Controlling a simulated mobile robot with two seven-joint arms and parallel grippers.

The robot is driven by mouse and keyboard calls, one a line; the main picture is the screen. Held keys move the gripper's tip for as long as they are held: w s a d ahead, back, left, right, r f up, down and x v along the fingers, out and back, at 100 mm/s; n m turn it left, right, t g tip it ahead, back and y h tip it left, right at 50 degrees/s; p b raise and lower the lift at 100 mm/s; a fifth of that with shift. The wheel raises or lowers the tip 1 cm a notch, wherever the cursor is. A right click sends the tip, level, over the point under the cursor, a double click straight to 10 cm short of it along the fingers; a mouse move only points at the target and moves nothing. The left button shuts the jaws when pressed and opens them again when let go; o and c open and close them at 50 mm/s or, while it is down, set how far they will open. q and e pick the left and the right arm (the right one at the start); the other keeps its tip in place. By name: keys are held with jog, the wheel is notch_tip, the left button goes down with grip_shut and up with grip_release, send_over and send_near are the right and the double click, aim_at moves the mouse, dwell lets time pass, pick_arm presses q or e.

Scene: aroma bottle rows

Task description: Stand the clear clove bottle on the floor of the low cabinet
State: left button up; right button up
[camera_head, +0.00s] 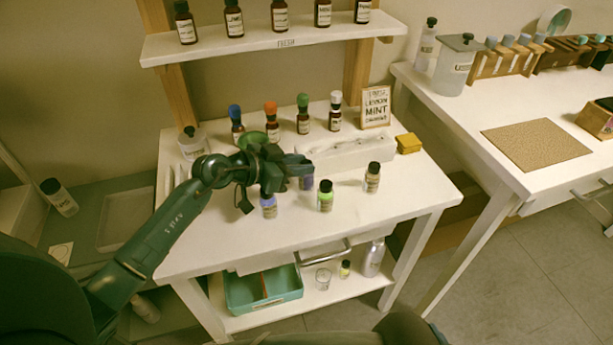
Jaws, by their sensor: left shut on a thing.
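My left gripper (300,167) reaches over the white table from the left. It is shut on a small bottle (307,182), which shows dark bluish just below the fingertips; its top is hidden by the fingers. A violet bottle (269,206), a green bottle (325,197) and a pale brownish bottle with a black cap (372,179) stand near the front of the table. Labels are too small to read, so I cannot tell which is clove. A low grey-green unit (100,183) at the left may be the low cabinet. My right gripper is not in view.
Several capped brown bottles stand at the table's back and on the shelf (270,44) above. A white slotted block (345,153) and a yellow block (408,144) lie behind the front bottles. A teal divided box (262,305) is on the lower shelf. The table's front right is clear.

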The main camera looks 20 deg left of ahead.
pick_arm(q)
grip_shut()
jog(key=shift+r, duration=0.1)
